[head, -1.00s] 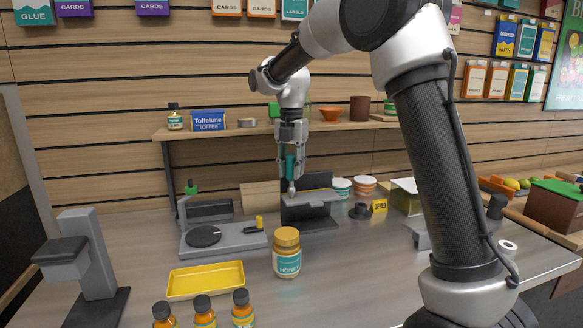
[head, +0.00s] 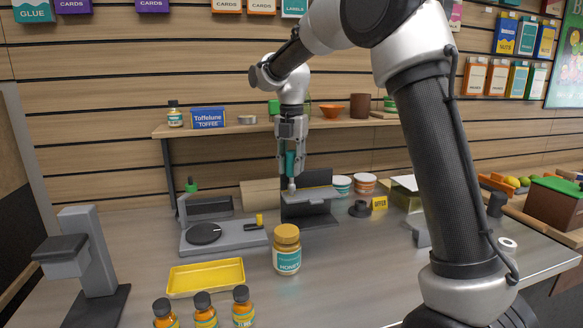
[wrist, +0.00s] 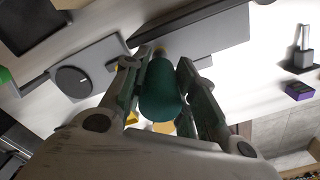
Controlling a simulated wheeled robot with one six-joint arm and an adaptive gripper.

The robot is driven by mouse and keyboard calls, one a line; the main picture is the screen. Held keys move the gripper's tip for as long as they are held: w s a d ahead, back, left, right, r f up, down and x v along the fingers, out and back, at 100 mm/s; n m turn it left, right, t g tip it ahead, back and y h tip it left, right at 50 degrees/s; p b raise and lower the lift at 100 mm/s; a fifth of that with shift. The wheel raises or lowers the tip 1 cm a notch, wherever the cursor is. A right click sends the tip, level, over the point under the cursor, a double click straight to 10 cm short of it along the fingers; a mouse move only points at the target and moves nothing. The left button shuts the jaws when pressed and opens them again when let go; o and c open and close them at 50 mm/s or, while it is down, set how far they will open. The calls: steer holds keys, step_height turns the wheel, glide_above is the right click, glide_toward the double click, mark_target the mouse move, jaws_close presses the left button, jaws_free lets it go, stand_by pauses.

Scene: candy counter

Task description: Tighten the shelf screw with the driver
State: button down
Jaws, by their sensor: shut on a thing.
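My gripper (head: 291,168) is shut on the driver, which has a teal handle (head: 290,161). The driver points down, and its pale lower end (head: 292,186) is at the left part of the small grey shelf (head: 318,194) on its dark stand. In the wrist view the teal handle (wrist: 160,92) sits between both fingers of my gripper (wrist: 167,70), with the grey shelf (wrist: 205,35) beyond it. The screw is hidden under the driver, and I cannot tell whether the tip is seated in it.
A scale-like grey device with a black disc (head: 204,233) stands left of the shelf. A honey jar (head: 287,250) and a yellow tray (head: 206,277) are in front. A wooden wall shelf (head: 240,130) runs behind my gripper.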

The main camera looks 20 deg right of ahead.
mark_target(292, 151)
steer(key=shift+r, duration=2.45)
